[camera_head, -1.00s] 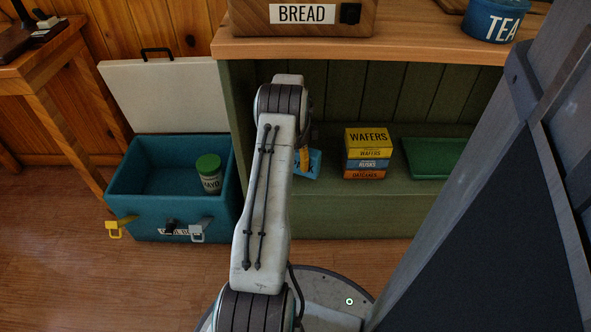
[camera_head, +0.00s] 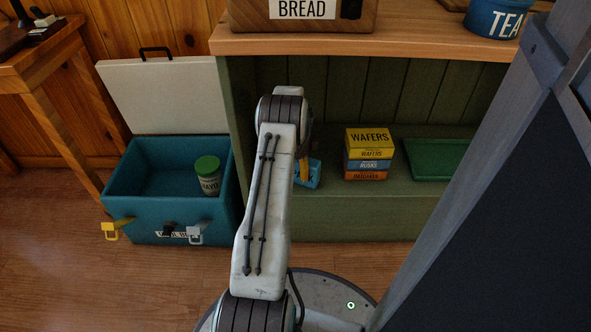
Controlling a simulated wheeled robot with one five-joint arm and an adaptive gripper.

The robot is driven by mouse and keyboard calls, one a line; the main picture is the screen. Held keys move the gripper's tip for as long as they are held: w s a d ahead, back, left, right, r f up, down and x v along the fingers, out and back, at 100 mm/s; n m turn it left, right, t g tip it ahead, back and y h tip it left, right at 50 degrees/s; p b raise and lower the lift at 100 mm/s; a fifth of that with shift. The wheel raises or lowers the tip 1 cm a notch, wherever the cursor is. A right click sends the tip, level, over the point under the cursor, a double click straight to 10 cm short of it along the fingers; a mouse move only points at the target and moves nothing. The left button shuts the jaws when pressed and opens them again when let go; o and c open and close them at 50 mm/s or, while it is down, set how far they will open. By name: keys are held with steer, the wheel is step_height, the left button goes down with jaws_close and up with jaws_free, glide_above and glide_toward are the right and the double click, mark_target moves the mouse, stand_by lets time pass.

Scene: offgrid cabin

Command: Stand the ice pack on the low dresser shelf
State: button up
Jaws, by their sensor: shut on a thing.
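The ice pack (camera_head: 314,174) is a blue block with dark lettering, partly hidden behind my arm, at the left part of the low dresser shelf (camera_head: 330,205). My gripper (camera_head: 304,168) is mostly hidden by my arm; one orange finger shows against the ice pack. It is shut on the ice pack. The pack is at about shelf height; whether its base touches the shelf I cannot tell. The green dresser (camera_head: 345,222) has an open front above this shelf.
A stack of boxes (camera_head: 369,153), with WAFERS on top, stands right of the ice pack. A green tray (camera_head: 432,160) lies further right. An open teal cooler (camera_head: 125,190) holding a mayo jar (camera_head: 208,177) is left. The wooden top (camera_head: 420,46) overhangs the shelf.

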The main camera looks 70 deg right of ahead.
steer(key=o, duration=1.3)
steer(key=shift+r+p, duration=1.9)
steer(key=shift+r, duration=2)
steer(key=shift+a, duration=0.1)
